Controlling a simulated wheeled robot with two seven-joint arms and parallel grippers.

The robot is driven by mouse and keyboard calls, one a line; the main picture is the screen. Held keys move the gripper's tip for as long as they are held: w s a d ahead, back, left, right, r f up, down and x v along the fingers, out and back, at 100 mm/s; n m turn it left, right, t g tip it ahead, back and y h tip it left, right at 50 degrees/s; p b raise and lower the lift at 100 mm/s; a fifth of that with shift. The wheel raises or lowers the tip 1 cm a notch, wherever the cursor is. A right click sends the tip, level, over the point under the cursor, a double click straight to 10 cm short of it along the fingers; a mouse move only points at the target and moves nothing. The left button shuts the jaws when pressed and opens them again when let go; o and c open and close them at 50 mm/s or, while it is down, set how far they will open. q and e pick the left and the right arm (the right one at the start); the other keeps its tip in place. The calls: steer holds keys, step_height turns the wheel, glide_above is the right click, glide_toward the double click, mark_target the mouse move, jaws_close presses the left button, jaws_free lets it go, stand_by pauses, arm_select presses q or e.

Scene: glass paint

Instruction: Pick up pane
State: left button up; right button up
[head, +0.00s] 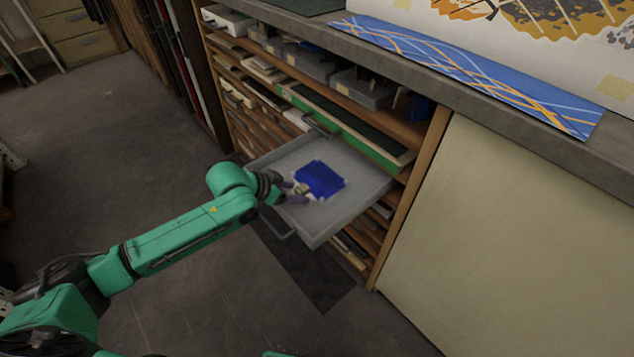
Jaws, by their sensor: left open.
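A blue glass pane (322,181) lies flat in a grey pulled-out tray (355,205) of the wooden shelf rack. My left gripper (299,190) is open at the left edge of the pane, low over the tray. Its fingers are small in the view, and I cannot tell whether they touch the pane or straddle its edge. My right gripper is not in view.
The rack (402,215) holds several shelves of flat sheets and grey bins above and below the tray. A stone-coloured worktop (440,90) with a blue patterned strip (465,65) overhangs at upper right. The floor (90,160) at left is open.

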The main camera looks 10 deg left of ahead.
arm_select(q)
steer(key=shift+r, duration=0.1)
jaws_close()
